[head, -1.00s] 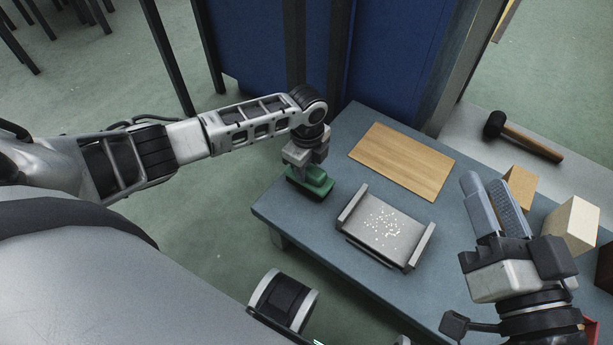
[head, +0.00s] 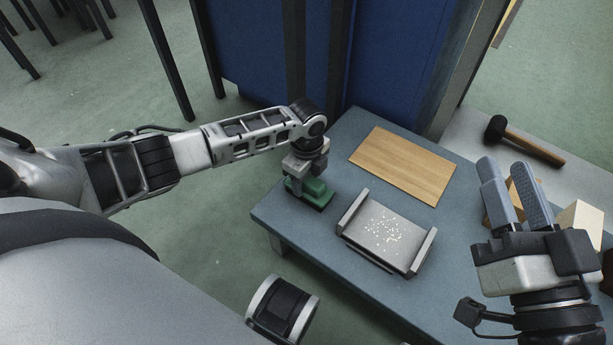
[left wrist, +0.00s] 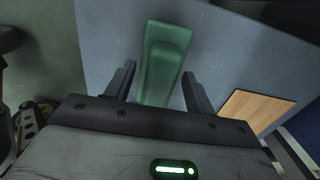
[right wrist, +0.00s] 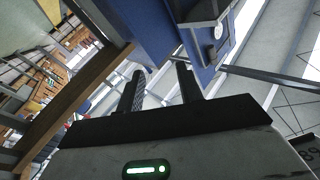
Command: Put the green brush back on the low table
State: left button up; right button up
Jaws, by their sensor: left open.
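The green brush (head: 316,193) is at the left end of the low table (head: 285,212) and appears to rest on its top. My left gripper (head: 305,172) is directly above it, mostly hidden by its own wrist in the head view. In the left wrist view the brush (left wrist: 163,65) lies between the two spread fingers (left wrist: 158,75), with a gap visible on each side. My right gripper (head: 515,182) is open and empty, raised over the right part of the table; its parted fingers also show in the right wrist view (right wrist: 160,82).
A grey dustpan-like tray (head: 385,238) with pale crumbs lies right of the brush. A wooden board (head: 403,165) lies behind it. Pale blocks (head: 580,222) stand at the right, partly behind my right gripper. A mallet (head: 525,140) lies beyond. A blue panel (head: 395,70) rises behind the table.

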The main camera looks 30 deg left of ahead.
pick_arm(q)
notch_tip(320, 180, up, 5)
jog(key=p, duration=0.2)
jog(key=shift+w+r+p, duration=0.1)
jog(key=shift+r+p, duration=0.05)
jog(key=shift+p, duration=0.2)
notch_tip(320, 180, up, 7)
jog(key=p, duration=0.3)
pick_arm(e)
jog(key=shift+s+f+m+g+h, duration=0.2)
jog(key=shift+s+f+g+h, duration=0.3)
jog(key=shift+f, duration=0.3)
jog(key=shift+s+f+m+g+h, duration=0.2)
jog(key=shift+f+g+h, duration=0.1)
jog(key=shift+f+g, duration=0.45)
jog(key=shift+s+f+m+g+h, duration=0.2)
jog(key=shift+s+f+g+h, duration=0.2)
jog(key=shift+f, duration=0.5)
